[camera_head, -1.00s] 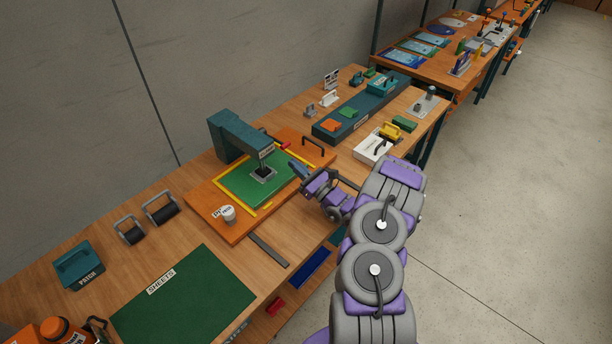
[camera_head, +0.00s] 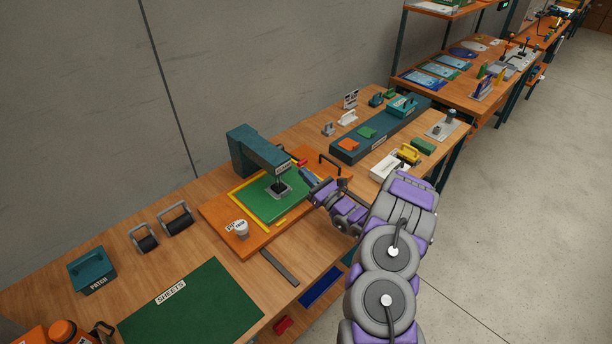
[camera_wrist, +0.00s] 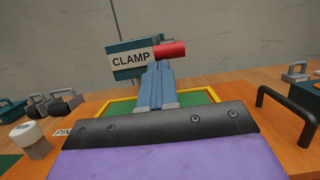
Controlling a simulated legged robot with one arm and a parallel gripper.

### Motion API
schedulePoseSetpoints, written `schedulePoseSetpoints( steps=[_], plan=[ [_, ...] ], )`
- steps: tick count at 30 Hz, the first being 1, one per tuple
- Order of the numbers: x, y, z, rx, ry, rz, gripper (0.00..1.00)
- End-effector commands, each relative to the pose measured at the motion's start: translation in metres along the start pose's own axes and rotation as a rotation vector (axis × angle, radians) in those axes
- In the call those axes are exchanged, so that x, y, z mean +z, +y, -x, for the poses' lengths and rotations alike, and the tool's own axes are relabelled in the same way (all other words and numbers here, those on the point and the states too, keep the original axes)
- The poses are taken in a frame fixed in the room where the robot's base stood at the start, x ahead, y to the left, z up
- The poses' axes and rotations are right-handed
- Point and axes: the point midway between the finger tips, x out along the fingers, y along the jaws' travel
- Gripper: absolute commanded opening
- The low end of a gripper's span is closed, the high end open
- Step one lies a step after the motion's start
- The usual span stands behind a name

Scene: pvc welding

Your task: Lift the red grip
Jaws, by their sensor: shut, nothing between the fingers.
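The red grip (camera_wrist: 169,50) is a short red cylinder at the right side of the clamp head in the wrist view. In the head view it is a small red spot (camera_head: 301,162) at the end of the teal clamp arm (camera_head: 262,150). The clamp, labelled CLAMP (camera_wrist: 131,62), stands over a green sheet (camera_head: 268,200) in a yellow frame on an orange board. My gripper (camera_wrist: 156,72) is shut with nothing in it. Its blue-grey fingers point toward the clamp, with their tips just below the red grip in the picture. I cannot tell whether they touch it.
A black handle (camera_wrist: 286,106) stands on the orange board (camera_head: 258,241) to the right of my gripper. A white-capped cup (camera_head: 242,229) is at the board's front left. Rollers (camera_head: 174,218) stand at the left. The dark green SHEETS mat (camera_head: 200,308) is flat and clear.

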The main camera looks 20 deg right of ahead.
Motion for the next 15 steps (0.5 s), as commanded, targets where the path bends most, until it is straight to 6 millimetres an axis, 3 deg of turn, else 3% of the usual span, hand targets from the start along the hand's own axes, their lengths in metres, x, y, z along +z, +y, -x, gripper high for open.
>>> schedulePoseSetpoints(
  steps=[15],
  plan=[
    [0.018, 0.001, -0.005, 0.000, 0.089, 0.003, 0.00]
  ],
)
